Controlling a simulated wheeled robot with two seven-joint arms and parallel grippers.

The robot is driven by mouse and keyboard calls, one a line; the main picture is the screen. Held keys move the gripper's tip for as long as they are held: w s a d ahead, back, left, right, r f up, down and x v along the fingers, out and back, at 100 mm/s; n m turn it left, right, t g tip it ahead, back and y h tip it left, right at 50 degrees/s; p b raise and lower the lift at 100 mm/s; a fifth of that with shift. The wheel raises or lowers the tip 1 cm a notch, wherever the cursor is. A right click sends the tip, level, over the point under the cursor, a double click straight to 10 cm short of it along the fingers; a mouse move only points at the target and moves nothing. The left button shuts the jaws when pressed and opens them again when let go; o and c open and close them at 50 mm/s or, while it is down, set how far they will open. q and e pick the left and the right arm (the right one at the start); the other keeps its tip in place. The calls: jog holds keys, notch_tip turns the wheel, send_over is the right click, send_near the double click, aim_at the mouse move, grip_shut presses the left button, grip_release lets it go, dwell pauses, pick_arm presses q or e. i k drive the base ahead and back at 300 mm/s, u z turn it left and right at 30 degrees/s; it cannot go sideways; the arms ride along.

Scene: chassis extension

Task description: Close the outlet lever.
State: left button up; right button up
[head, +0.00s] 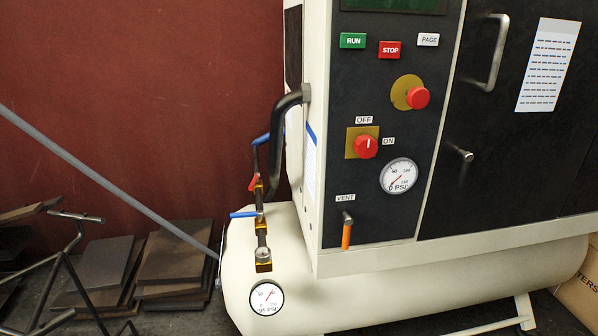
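An air compressor (330,272) with a cream tank and a black control panel stands at centre and right. Brass and black piping rises from the tank's left end. On it are a lower blue lever (243,214) pointing left, a small red lever (253,182), and an upper blue lever (262,139). No label marks which is the outlet lever. An orange-handled lever (346,236) under the "VENT" label hangs down. A thick black hose (284,122) partly hides the upper piping. Neither of my grippers is in view.
A tank gauge (267,298) sits below the piping, and a panel gauge (399,175) is higher. A grey pole (105,182) slants across the left. Stacked plates (175,252) and a dark metal frame (65,250) lie on the left floor. A cardboard box (580,280) is at right.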

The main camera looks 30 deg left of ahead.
aim_at(255, 181)
jog(key=u, duration=0.15)
jog(key=i, duration=0.85)
jog(key=u, duration=0.6)
